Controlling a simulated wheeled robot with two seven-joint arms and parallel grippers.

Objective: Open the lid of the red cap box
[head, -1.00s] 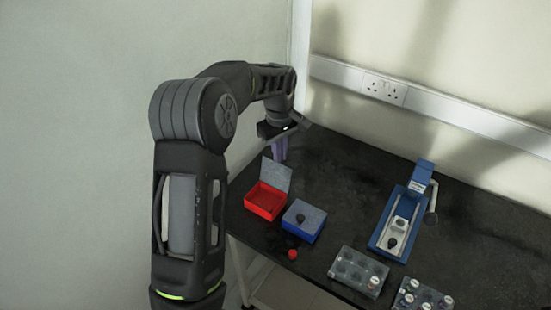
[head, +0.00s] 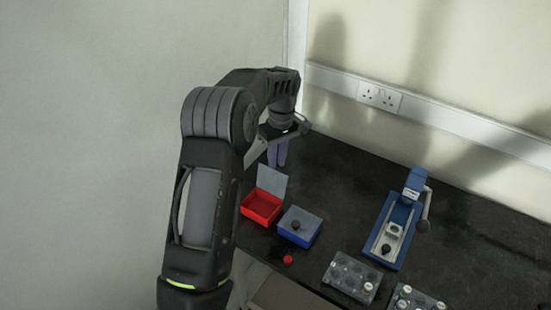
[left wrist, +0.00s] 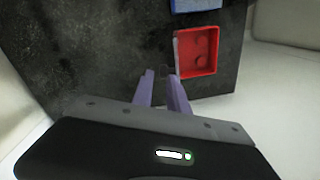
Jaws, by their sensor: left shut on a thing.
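The red cap box (head: 262,207) stands on the dark bench with its grey lid (head: 272,183) raised at the back, roughly upright. Its red inside is exposed from above. In the left wrist view the red box (left wrist: 203,48) is at the upper right, with the lid (left wrist: 176,50) almost edge-on at its left side. My left gripper (head: 277,154) is behind the lid, its purple fingers pointing down. In the left wrist view its fingertips (left wrist: 163,75) are close around a small dark knob beside the lid, mostly hidden. My right gripper is not in view.
A blue box (head: 299,227) with a knobbed, shut lid stands right of the red one. A red cap (head: 288,259) lies in front. Clear tube racks (head: 351,277) and a blue press device (head: 399,225) are farther right. Walls close in behind and left.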

